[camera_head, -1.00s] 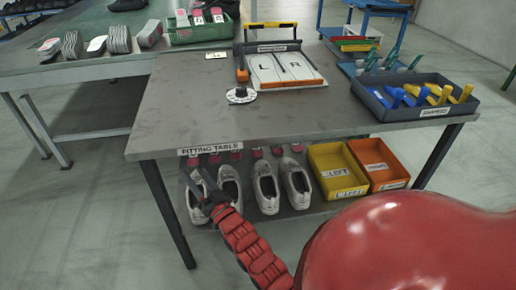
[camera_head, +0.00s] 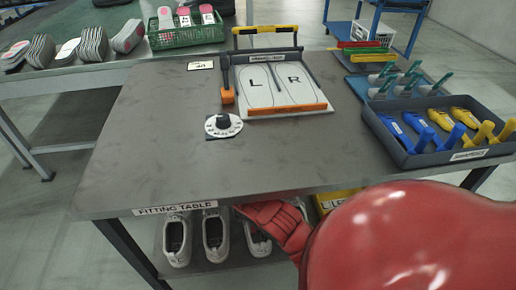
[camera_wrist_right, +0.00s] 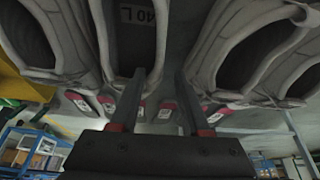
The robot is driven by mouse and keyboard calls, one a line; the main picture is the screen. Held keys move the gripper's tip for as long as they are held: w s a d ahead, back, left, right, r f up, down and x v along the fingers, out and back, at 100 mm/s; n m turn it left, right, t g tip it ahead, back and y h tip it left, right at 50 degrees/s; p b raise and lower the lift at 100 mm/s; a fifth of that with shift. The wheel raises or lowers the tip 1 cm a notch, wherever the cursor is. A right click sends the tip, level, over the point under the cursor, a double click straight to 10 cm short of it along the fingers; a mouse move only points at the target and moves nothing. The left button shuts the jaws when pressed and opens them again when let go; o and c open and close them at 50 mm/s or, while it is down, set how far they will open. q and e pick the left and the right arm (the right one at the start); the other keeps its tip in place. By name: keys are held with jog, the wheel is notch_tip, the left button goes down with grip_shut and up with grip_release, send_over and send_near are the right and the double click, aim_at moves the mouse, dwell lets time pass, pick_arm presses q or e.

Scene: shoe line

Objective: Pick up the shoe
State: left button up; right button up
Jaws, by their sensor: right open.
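Several light grey shoes stand in a row on the shelf under the fitting table. In the head view, one shoe (camera_head: 176,240) is at the left, another (camera_head: 215,240) beside it, and a third (camera_head: 256,242) is partly covered by my red right arm. In the right wrist view, my right gripper (camera_wrist_right: 159,75) is open, its two black fingers apart and pointing at a shoe (camera_wrist_right: 99,32) marked "40 L" inside. I cannot tell whether the fingers touch it. The head view hides this gripper below the tabletop. My left gripper is not in view.
The fitting table (camera_head: 150,150) has its front edge above the shoes. A yellow bin (camera_head: 330,200) is beside the shoes. Other shoes flank the gripper closely.

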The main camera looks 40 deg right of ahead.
jog(key=b+x, duration=0.3)
jog(key=x, duration=0.3)
jog(key=shift+w+f, duration=0.1)
jog(key=shift+f, duration=0.3)
jog(key=shift+c, duration=0.3)
grip_shut()
dwell(0.7)
